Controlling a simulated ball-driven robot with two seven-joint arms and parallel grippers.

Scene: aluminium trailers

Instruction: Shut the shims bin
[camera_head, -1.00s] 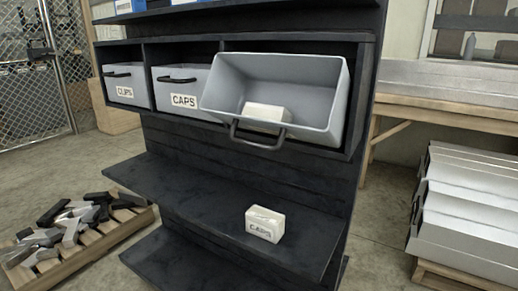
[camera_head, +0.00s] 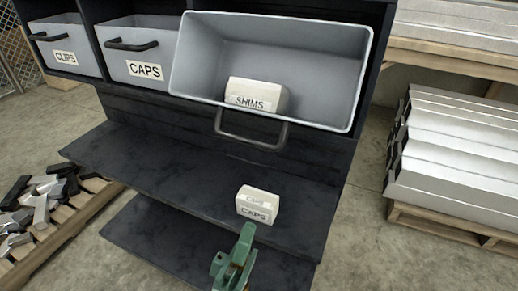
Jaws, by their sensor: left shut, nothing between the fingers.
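The shims bin (camera_head: 205,62) is the large grey bin at the right of the shelf row. It is tipped open toward me, and a white box labelled SHIMS (camera_head: 256,95) lies inside. Its dark handle (camera_head: 252,139) hangs at the lower front edge. My left gripper (camera_head: 246,232), green, comes up from the bottom of the view. It is shut and empty, below the handle and apart from it. In the picture it is just under a white CAPS box (camera_head: 257,204) on the lower shelf; I cannot tell if they touch. My right gripper is not in view.
The CAPS bin (camera_head: 133,49) and the CLIPS bin (camera_head: 63,44) sit closed to the left. The dark lower shelf (camera_head: 150,158) juts out below the bins. A pallet of metal scraps (camera_head: 60,227) lies at lower left. Stacked aluminium profiles (camera_head: 455,150) stand at right.

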